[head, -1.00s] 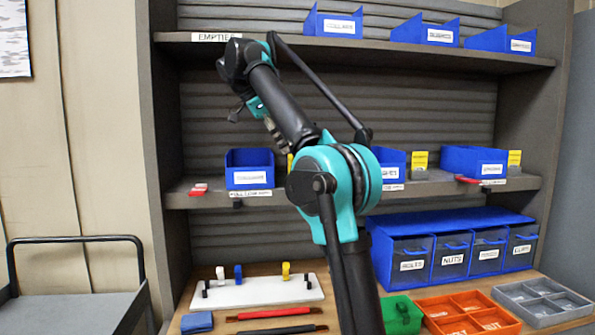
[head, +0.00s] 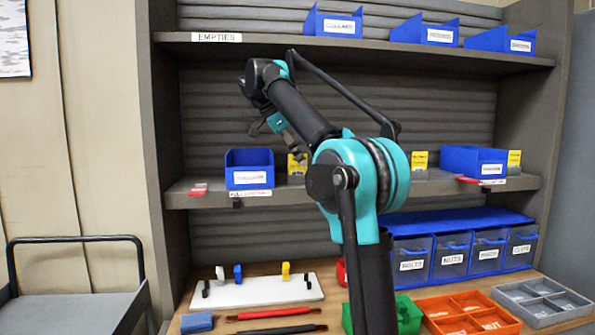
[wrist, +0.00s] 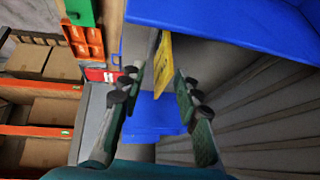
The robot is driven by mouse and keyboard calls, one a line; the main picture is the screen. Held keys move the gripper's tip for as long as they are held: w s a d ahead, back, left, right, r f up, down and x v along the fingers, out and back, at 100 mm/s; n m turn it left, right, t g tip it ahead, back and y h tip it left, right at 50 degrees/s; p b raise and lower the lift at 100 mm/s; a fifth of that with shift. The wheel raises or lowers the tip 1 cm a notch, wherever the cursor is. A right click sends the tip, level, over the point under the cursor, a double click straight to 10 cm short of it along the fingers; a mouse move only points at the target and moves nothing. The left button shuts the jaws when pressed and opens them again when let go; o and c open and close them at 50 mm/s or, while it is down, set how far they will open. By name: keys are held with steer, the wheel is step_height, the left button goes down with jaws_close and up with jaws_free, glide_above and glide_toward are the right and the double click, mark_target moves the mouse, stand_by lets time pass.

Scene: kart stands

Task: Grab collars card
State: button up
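A yellow card (head: 297,163) stands on the middle shelf, just right of a blue bin (head: 249,169) whose blurred label seems to read collars. My gripper (head: 277,132) is above and in front of that bin, left of the card's top. In the wrist view the gripper (wrist: 155,78) is open, with its two fingers apart. A yellow card (wrist: 163,66) shows between and beyond the fingertips, with no clear contact. Its lower end and how it is held up are hard to tell.
Blue bins stand on the top shelf (head: 360,41) and farther right on the middle shelf (head: 473,161). More yellow cards (head: 419,160) stand there. In the wrist view a large blue bin (wrist: 230,25) lies close beside the card.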

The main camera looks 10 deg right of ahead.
steer(key=shift+c, duration=0.6)
jaws_close()
steer(key=shift+r, duration=0.2)
